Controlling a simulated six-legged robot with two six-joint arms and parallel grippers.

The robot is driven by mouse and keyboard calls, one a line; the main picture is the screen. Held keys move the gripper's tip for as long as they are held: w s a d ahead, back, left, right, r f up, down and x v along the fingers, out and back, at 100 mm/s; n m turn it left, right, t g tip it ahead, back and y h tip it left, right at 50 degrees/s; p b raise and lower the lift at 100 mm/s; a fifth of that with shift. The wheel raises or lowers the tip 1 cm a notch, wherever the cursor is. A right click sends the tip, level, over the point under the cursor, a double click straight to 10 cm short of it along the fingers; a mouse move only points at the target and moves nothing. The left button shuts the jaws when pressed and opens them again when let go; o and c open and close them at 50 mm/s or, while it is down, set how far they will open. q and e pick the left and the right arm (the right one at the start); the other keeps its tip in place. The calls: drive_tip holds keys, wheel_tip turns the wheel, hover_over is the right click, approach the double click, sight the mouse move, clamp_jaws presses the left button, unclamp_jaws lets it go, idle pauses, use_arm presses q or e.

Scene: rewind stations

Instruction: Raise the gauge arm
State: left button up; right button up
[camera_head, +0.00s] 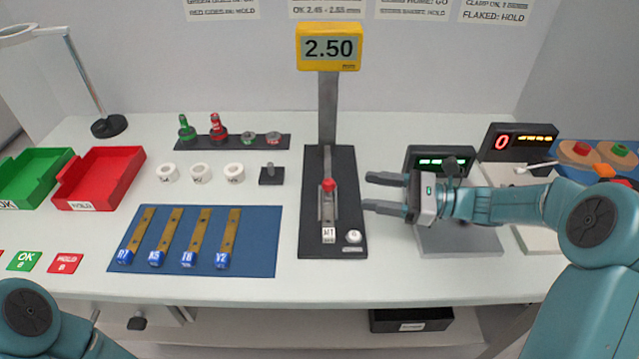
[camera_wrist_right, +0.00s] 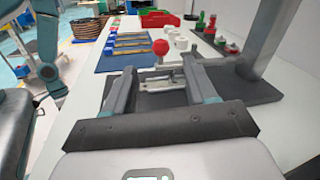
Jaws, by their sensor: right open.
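The gauge stands mid-table: a dark base (camera_head: 348,228), a grey post (camera_head: 328,115) and a yellow display (camera_head: 329,46) reading 2.50. A red knob (camera_head: 328,185) tops its low arm, above a small label like W1. My right gripper (camera_head: 370,193) is open and empty, just right of the knob, its fingers pointing left at it with a gap. In the wrist view the red knob (camera_wrist_right: 160,47) shows between and beyond the open fingers (camera_wrist_right: 160,75). Part of my left arm shows at the lower left; its gripper is not in view.
A blue mat (camera_head: 190,265) with several labelled strips lies left of the gauge. White rings (camera_head: 201,172) and a small dark block (camera_head: 271,174) sit behind it. Red (camera_head: 98,180) and green trays (camera_head: 28,178) stand far left. A green-lit device (camera_head: 438,158) is at right.

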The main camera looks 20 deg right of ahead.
drive_tip(key=x, duration=1.1)
drive_tip(key=shift+w+a, duration=0.2)
clamp_jaws()
